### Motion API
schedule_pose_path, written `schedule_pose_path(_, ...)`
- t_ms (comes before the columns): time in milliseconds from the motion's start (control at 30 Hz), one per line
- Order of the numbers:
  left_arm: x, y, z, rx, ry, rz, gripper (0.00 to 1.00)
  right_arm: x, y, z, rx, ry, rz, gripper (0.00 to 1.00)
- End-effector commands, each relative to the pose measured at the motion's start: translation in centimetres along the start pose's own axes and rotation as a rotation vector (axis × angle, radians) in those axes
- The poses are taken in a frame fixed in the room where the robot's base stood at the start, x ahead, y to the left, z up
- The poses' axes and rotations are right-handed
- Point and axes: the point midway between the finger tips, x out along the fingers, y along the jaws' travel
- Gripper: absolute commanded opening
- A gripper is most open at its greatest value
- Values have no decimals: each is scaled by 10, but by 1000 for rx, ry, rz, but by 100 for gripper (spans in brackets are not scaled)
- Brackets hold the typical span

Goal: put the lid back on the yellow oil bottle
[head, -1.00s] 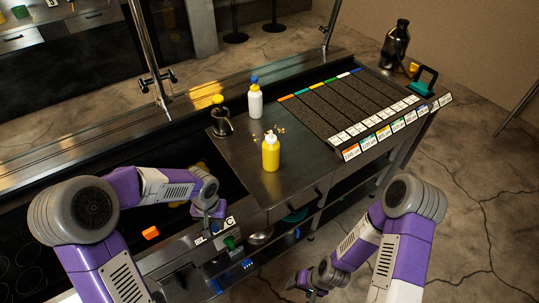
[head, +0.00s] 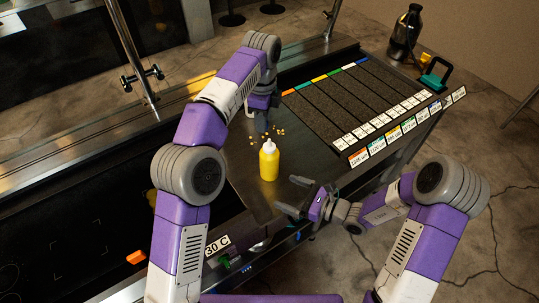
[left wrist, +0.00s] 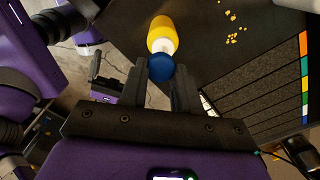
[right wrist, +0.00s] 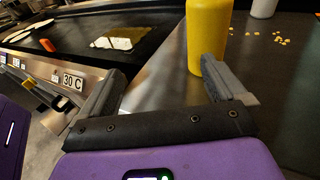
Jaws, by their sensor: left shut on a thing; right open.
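The yellow oil bottle (head: 269,163) stands upright on the steel top with its white conical nozzle bare in the head view. It also shows in the right wrist view (right wrist: 209,35) and the left wrist view (left wrist: 165,25). My left gripper (head: 262,126) is above the bottle, shut on a round blue lid (left wrist: 161,67). In the left wrist view the lid lines up closely with the white nozzle; I cannot tell whether they touch. My right gripper (head: 291,195) is open and empty, low in front of the bottle, which stands beyond its right fingertip in the right wrist view.
Crumbs (head: 272,131) lie behind the bottle. A white bottle (right wrist: 263,8) stands farther back, hidden by my left arm in the head view. A dark griddle (right wrist: 75,40) lies left. Dark strips with coloured labels (head: 370,100) fill the right side.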

Motion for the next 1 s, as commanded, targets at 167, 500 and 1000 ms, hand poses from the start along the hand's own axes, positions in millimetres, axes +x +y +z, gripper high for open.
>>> schedule_pose_path(167,-19,2,-19,173,-2,-2,4,-8,-40,27,21,-117,-159,98)
schedule_pose_path(500,-23,3,-22,211,-1,0,4,-11,-48,33,24,-142,-194,98)
schedule_pose_path(1000,-23,3,-22,209,-1,-1,4,43,-57,40,22,-141,-187,98)
